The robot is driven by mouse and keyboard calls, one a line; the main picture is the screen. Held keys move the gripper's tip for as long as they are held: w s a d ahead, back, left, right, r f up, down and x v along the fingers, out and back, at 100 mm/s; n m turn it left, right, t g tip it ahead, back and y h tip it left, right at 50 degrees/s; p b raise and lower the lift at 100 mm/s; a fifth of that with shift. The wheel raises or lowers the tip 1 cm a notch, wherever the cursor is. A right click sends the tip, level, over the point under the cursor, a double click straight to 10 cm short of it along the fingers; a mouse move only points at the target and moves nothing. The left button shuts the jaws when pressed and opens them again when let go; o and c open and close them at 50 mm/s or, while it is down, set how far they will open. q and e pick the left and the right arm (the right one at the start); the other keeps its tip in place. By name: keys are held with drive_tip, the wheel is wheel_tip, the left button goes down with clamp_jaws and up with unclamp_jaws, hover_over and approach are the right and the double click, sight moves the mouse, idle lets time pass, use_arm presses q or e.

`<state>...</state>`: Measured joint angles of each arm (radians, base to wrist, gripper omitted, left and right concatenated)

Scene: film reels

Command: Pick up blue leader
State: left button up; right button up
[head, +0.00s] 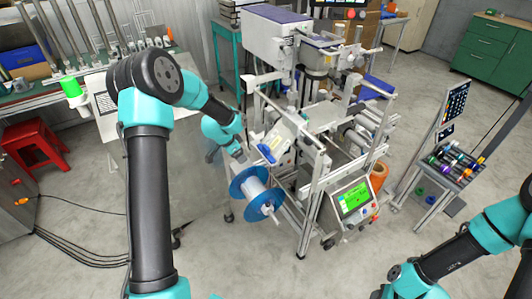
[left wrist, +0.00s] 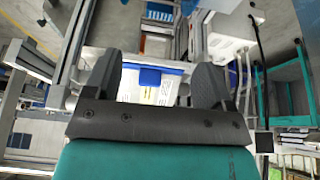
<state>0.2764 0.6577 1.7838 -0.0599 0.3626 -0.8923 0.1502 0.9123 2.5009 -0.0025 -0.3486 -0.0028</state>
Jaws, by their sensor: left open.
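The blue leader (head: 267,153) appears as a small blue piece on a tilted white panel (head: 279,138) at the front of the machine. My left gripper (head: 241,156) is just left of the panel in the head view. It is open and empty in the left wrist view (left wrist: 156,80), apart from the blue piece. My right arm shows at lower right; its gripper is not visible.
A blue-flanged reel (head: 256,190) sits on the machine just below the panel. A metal frame (head: 313,190) and a green-lit control screen (head: 355,198) stand to the right. A teal shelf rack (head: 226,50) is behind, and a rack of coloured spools (head: 455,163) is at far right.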

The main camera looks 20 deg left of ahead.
sight(266, 147)
use_arm(q)
drive_tip(key=w+d, duration=0.4)
drive_tip(key=w, duration=0.2)
drive_tip(key=shift+w+d, duration=0.3)
drive_tip(key=w+d, duration=0.2)
drive_tip(key=w, duration=0.1)
drive_tip(key=shift+d, duration=0.1)
drive_tip(key=shift+x, duration=1.2)
drive_tip(key=shift+w+d+f, duration=0.1)
drive_tip(key=shift+w+f, duration=0.15)
drive_tip(key=shift+f, duration=0.05)
drive_tip(key=shift+c, duration=0.4)
